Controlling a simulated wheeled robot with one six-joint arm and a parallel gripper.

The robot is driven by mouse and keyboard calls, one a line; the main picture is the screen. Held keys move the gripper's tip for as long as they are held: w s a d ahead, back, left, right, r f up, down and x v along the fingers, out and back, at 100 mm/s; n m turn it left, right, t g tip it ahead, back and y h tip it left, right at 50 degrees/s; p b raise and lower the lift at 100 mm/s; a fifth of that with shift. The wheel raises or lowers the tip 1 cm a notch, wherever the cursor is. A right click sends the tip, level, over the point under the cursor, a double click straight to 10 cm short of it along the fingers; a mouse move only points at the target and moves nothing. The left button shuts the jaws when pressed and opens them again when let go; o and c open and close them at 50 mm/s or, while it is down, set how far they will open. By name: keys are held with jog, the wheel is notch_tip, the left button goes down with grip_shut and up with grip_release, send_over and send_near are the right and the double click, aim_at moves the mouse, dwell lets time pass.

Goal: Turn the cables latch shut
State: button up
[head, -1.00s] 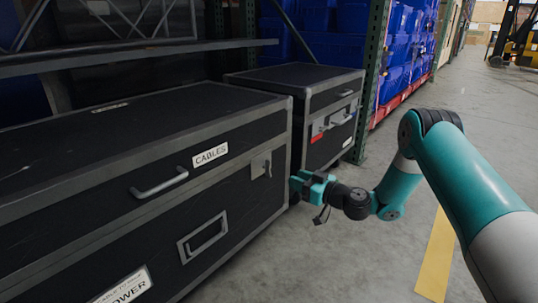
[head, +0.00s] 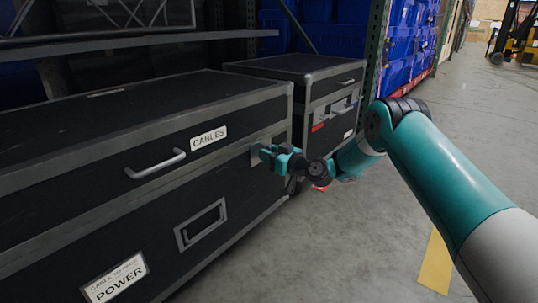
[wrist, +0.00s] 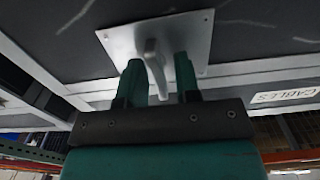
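The cables latch is a grey metal plate (wrist: 190,32) with a turning lever (wrist: 156,66) on the front of the black case labelled CABLES (head: 208,138). In the wrist view the lever stands out from the plate, between my gripper's two teal fingers (wrist: 158,82). The fingers are apart, with a gap on the right; the lever is close to the left finger, and I cannot tell whether they touch. In the head view my gripper (head: 268,155) is at the case front and hides most of the latch.
The case has a lid handle (head: 156,165) and a recessed handle (head: 201,224). A second black case (head: 335,85) stands behind, near a green rack post (head: 374,60). A shelf edge (head: 120,43) runs above the case.

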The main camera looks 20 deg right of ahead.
grip_shut()
jog(key=m+p, duration=0.2)
jog(key=m, duration=0.1)
jog(key=shift+r, duration=0.1)
jog(key=m+p, duration=0.2)
jog(key=m, duration=0.2)
jog(key=shift+d+m, duration=0.15)
jog(key=shift+m, duration=0.15)
jog(key=m+p, duration=0.1)
jog(key=m, duration=0.2)
jog(key=m+p, duration=0.1)
jog(key=m, duration=0.2)
jog(key=f+m+p, duration=0.1)
jog(key=m, duration=0.3)
jog(key=shift+w+d, duration=0.1)
jog(key=shift+m, duration=0.3)
